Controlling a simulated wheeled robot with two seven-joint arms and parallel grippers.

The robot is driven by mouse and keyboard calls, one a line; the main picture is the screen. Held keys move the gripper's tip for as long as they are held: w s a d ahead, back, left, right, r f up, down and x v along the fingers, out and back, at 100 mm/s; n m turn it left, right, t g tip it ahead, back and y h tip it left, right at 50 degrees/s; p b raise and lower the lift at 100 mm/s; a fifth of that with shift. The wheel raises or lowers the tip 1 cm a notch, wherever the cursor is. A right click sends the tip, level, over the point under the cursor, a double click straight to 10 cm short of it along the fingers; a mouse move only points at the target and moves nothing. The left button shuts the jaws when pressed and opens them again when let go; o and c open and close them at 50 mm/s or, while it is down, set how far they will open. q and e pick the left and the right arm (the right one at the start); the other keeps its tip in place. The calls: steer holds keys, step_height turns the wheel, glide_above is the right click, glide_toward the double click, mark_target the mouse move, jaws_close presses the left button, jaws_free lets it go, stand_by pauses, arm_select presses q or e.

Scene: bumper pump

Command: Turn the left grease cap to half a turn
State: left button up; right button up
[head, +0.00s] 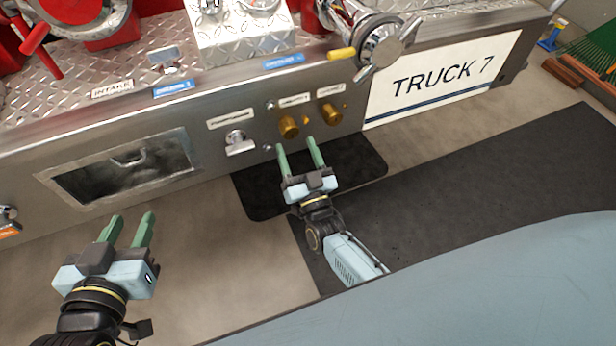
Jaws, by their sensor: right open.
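The left grease cap (288,127) is a brass knob on the bumper's metal front, under a small label. A similar right grease cap (330,113) sits just to its right. My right gripper (297,145) is open and empty, with its green fingers pointing at the panel just below the left cap. The fingertips appear apart from the cap, though the exact distance is hard to tell. My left gripper (133,217) is open and empty at the lower left, well away from the caps, below the recessed box.
A silver T-handle (239,142) sits left of the caps. A large chrome fitting (384,45) with a yellow-tipped lever juts out above right. A recessed box (60,183) is at left. A dark mat (258,196) lies below the caps.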

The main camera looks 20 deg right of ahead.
arm_select(q)
steer(key=s+f+g, duration=0.1)
steer(key=s+a+f+g, duration=0.1)
steer(key=f, duration=0.1)
steer(key=s+f+g+y+p, duration=0.1)
steer(key=shift+a+f, duration=0.3)
steer(key=shift+a, duration=0.1)
arm_select(e)
steer(key=v, duration=0.8)
steer(key=shift+s, duration=0.25)
steer(key=shift+f, duration=0.1)
